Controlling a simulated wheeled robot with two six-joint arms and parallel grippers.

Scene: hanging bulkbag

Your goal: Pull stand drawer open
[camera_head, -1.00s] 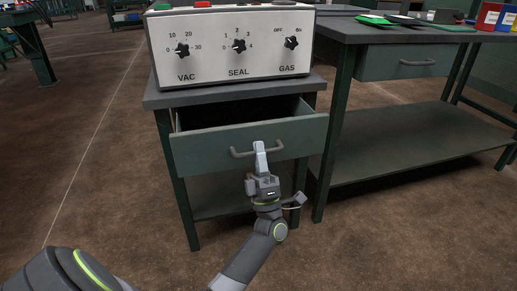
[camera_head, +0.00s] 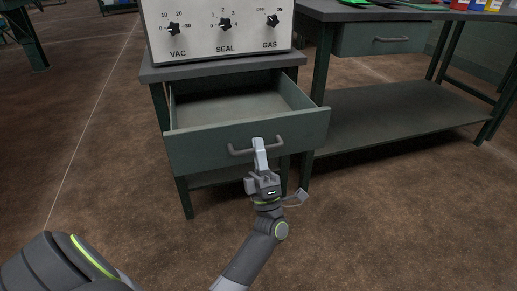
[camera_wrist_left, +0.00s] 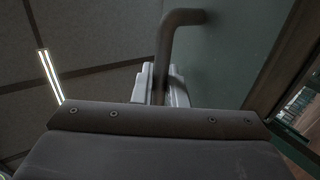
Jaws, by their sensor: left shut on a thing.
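The stand drawer (camera_head: 235,139) is a green-grey drawer under the stand's top, pulled well out, and its inside looks empty. Its dark bar handle (camera_head: 240,151) runs across the front. My left gripper (camera_head: 260,150) is shut on the handle near its middle. In the left wrist view the handle (camera_wrist_left: 178,40) passes between the pale fingers of my left gripper (camera_wrist_left: 160,85). The dark gripper body hides the lower part of that view. My right gripper is in neither view.
A control box (camera_head: 220,30) with VAC, SEAL and GAS knobs stands on the stand top (camera_head: 180,71). To the right is a workbench with a closed drawer (camera_head: 385,39) and a low shelf (camera_head: 400,120). The brown floor in front is clear.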

